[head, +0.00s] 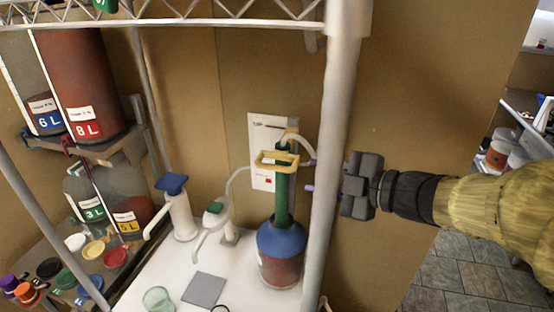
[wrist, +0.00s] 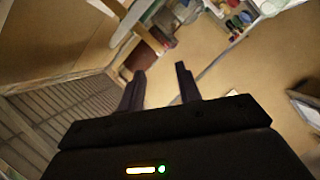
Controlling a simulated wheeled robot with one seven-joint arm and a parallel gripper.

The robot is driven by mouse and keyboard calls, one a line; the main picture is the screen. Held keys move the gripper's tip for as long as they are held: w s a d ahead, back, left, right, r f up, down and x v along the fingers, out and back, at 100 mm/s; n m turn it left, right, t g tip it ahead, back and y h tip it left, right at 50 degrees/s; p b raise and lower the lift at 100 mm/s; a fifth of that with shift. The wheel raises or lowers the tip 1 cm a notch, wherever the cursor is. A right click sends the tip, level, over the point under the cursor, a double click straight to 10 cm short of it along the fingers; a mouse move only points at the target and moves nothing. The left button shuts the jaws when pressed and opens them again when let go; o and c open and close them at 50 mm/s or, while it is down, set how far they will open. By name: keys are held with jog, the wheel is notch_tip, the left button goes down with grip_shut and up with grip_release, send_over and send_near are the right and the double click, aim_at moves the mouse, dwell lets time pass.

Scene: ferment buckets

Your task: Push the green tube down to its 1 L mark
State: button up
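The green tube (head: 283,198) stands upright in the head view, with a yellow frame-like handle (head: 277,163) around its top. Its lower end goes into the blue top (head: 281,238) of a vessel holding red-brown liquid (head: 280,270). A pale hose leads from near the tube's top. No 1 L mark can be made out. My gripper (head: 312,175) is to the right of the tube, pointing left, partly hidden behind a grey post. In the wrist view my gripper (wrist: 161,84) shows two dark fingers apart with nothing between them.
The grey post (head: 333,130) stands between camera and gripper. A blue-topped pump bottle (head: 178,210) and a green-topped dispenser (head: 213,220) stand left on the white table (head: 239,289). A cup (head: 158,299) and grey square (head: 204,289) are at front. Shelves with labelled buckets (head: 84,118) are left.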

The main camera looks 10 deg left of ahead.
aim_at(282, 169)
jog(key=p+x, duration=0.2)
jog(key=x, duration=0.9)
jog(key=shift+a, duration=0.1)
grip_shut()
